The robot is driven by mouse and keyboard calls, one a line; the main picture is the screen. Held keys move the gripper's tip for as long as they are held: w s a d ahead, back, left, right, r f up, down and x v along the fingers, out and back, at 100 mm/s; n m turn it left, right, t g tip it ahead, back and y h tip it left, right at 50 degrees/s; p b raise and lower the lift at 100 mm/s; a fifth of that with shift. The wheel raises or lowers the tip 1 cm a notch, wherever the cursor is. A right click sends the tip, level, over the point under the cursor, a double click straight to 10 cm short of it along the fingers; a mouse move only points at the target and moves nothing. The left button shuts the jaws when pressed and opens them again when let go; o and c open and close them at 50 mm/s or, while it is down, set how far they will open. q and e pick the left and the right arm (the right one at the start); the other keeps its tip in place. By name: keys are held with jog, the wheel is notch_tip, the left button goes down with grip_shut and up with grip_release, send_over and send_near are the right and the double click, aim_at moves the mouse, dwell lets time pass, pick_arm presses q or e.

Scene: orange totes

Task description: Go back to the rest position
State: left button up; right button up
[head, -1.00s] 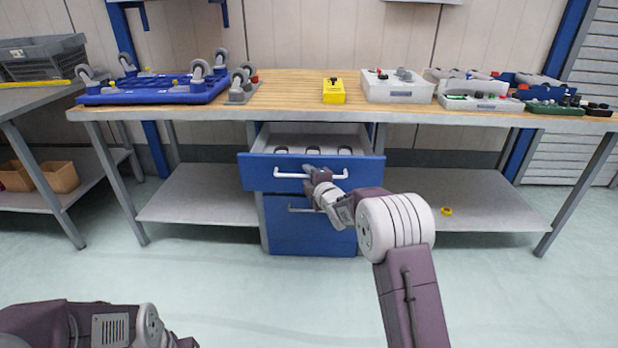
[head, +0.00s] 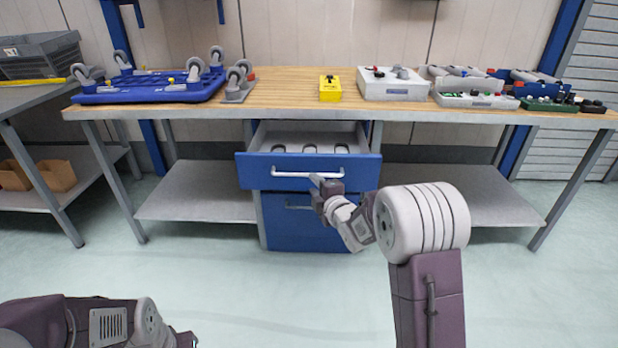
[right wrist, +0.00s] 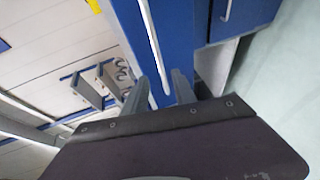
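My right gripper (head: 316,184) is in front of the blue drawer cabinet, just below and right of the white handle (head: 308,174) of the open top drawer (head: 255,172). In the right wrist view my right gripper (right wrist: 156,92) has its two fingers apart with nothing held. The white handle (right wrist: 153,45) shows ahead of the fingers; whether it touches them is hard to tell.
A workbench (head: 290,86) stands above the drawers, with a blue caster pallet (head: 150,88), a yellow box (head: 330,88) and several parts trays on it. The lower drawer (head: 300,232) is shut. The floor in front is clear.

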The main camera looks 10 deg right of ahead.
notch_tip(320, 180, up, 4)
jog(key=s+a, duration=0.3)
jog(key=s+d+f+m+g+h, duration=0.1)
jog(key=s+f+m+g, duration=0.75)
jog(key=s, duration=0.65)
jog(key=s+d+f+m+g+h, duration=0.1)
jog(key=s+f+m+g, duration=0.5)
jog(key=s+f+m, duration=0.75)
notch_tip(320, 180, up, 34)
jog(key=s+n+p, duration=0.2)
jog(key=n+p, duration=0.1)
jog(key=p, duration=2.8)
jog(key=shift+a+f, duration=0.2)
jog(key=shift+s, duration=0.1)
